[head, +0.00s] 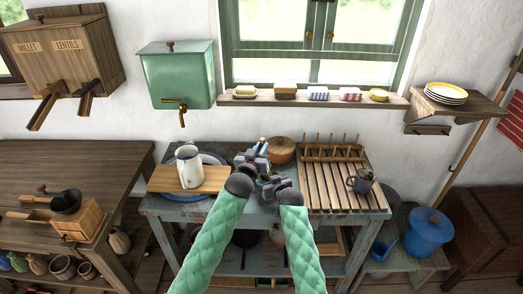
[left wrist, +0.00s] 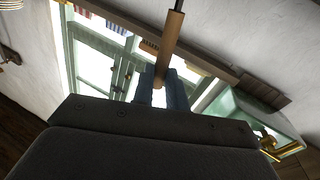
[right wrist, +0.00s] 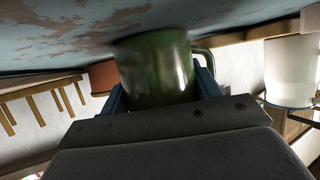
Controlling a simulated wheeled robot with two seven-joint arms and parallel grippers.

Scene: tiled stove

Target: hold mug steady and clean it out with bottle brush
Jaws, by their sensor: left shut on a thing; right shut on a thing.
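My left gripper (head: 260,150), the higher one in the head view, is shut on the wooden handle of the bottle brush (left wrist: 171,42). The handle runs up and away between its fingers in the left wrist view; the bristles cannot be made out. My right gripper (head: 268,180) is shut on a dark green mug (right wrist: 155,70), with a finger on each side and the mug's handle beside one finger. The mug is close to the worn blue table top (right wrist: 60,35); contact is unclear. In the head view my grippers mostly hide mug and brush.
A wooden board (head: 165,180) with a white jug (head: 187,168) lies over a blue basin left of my grippers. A slatted rack (head: 325,190) with a dark mug (head: 363,181) is at right.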

